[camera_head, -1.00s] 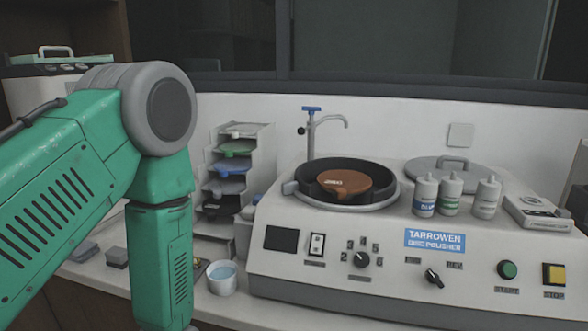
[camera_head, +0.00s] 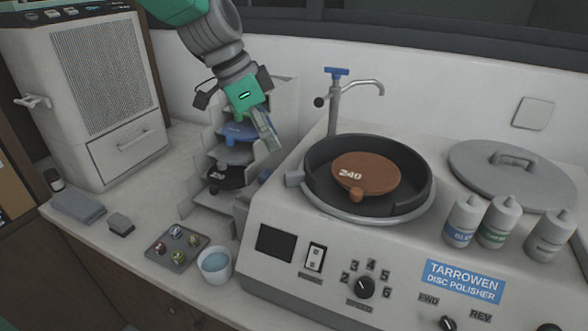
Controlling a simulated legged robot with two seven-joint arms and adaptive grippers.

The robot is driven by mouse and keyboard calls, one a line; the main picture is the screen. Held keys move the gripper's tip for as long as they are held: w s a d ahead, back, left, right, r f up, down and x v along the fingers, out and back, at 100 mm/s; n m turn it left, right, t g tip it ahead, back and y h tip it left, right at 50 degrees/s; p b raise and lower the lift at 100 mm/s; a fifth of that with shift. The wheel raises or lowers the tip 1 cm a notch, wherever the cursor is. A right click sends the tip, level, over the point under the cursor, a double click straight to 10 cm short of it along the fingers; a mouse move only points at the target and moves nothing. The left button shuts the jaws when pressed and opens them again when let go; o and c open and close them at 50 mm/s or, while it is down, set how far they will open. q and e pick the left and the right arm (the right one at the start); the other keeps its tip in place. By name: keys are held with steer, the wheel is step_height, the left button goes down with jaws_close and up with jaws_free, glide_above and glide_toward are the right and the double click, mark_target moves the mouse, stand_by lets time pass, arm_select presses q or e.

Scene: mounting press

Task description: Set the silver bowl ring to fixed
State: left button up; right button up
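The silver bowl ring (camera_head: 352,218) runs around the black bowl (camera_head: 425,185) on top of the white disc polisher (camera_head: 262,205). I cannot read from this view which setting the ring is at. A brown disc (camera_head: 380,170) marked 240 lies in the bowl, with a round brown knob at its front edge. My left gripper (camera_head: 268,135) hangs in front of the disc rack, up and left of the ring and apart from it. Its fingers are seen edge-on, so their opening is unclear. My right gripper is out of view.
A blue-handled tap (camera_head: 338,95) stands behind the bowl. Several bottles (camera_head: 497,222) and a grey lid (camera_head: 515,172) sit to its right. The stepped rack (camera_head: 212,200), a water cup (camera_head: 214,264) and a sample tray (camera_head: 179,248) are left of the polisher.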

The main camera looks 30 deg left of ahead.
mark_target(292, 173)
arm_select(q)
steer(key=x, duration=1)
steer(key=shift+w+f, duration=0.3)
steer(key=shift+f, duration=0.05)
jaws_close()
steer(key=shift+d, duration=0.1)
